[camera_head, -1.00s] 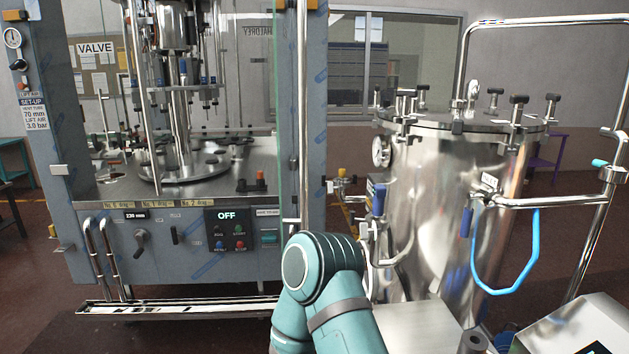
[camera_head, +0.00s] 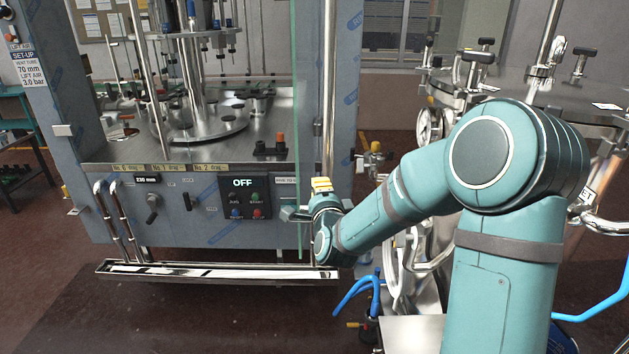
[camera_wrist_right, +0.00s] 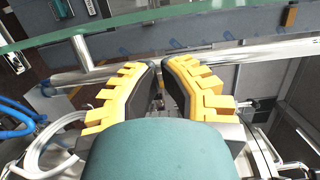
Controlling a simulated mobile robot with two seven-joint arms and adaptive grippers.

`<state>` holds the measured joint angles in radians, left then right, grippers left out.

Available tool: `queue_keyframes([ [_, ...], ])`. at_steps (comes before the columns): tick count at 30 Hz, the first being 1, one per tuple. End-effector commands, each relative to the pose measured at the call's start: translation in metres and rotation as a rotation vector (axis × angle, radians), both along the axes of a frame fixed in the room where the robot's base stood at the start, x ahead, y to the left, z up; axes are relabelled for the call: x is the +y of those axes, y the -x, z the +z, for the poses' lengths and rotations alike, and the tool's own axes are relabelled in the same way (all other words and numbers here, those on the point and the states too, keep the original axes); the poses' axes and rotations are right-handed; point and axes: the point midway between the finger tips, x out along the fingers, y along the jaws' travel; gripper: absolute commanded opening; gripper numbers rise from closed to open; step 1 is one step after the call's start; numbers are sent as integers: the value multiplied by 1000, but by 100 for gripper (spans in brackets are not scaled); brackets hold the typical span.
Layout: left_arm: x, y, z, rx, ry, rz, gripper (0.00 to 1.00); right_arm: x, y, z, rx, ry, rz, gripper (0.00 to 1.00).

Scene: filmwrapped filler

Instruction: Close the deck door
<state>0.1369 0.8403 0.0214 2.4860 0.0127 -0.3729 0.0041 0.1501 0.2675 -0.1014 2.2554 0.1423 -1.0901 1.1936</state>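The deck door is a clear glass panel with a green edge (camera_head: 297,110), seen nearly edge-on in front of the filling machine and standing out from it. In the right wrist view its green edge (camera_wrist_right: 100,32) crosses the top. A chrome bar (camera_head: 329,90) runs upright just right of the glass; a bar also crosses the right wrist view (camera_wrist_right: 235,56). My right gripper (camera_wrist_right: 160,64) has yellow-backed fingers drawn together, with only a narrow gap at the tips, close to the bar. Contact is unclear. My left gripper is not in view.
The control panel (camera_head: 243,197) reads OFF, left of my right gripper. A steel tank (camera_head: 540,90) stands behind my right arm. Blue hose (camera_head: 365,286) lies below the arm. Floor at the lower left is clear.

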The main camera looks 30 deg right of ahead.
Motion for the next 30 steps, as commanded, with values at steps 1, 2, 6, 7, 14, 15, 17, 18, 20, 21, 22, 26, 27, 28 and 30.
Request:
queue_keyframes([
  [1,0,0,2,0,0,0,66,-2,-5,0,2,-1,0,0],
  [2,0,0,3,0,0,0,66,-4,-9,-1,2,-1,0,0],
  [6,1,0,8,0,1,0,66,-13,-32,-1,4,2,1,0],
  [7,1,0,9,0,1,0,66,-15,-37,-1,4,3,1,0],
  [14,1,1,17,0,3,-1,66,-28,-70,-1,6,1,2,0],
  [15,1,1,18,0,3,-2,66,-30,-74,-2,6,1,2,0],
  [17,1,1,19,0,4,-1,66,-32,-79,-2,5,1,2,0],
  [18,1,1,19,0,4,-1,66,-33,-82,-2,6,2,3,0],
  [20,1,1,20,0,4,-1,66,-34,-84,-2,6,2,3,0],
  [21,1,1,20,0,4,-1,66,-34,-85,-3,7,1,3,0],
  [22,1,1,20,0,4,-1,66,-35,-86,-3,7,1,3,0],
  [26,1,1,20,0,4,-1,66,-35,-87,-3,7,1,3,0],
  [27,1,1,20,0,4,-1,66,-35,-87,-3,7,1,3,0],
  [28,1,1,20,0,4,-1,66,-35,-87,-3,7,1,3,0],
  [30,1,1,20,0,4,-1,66,-35,-86,-3,7,1,3,0],
])
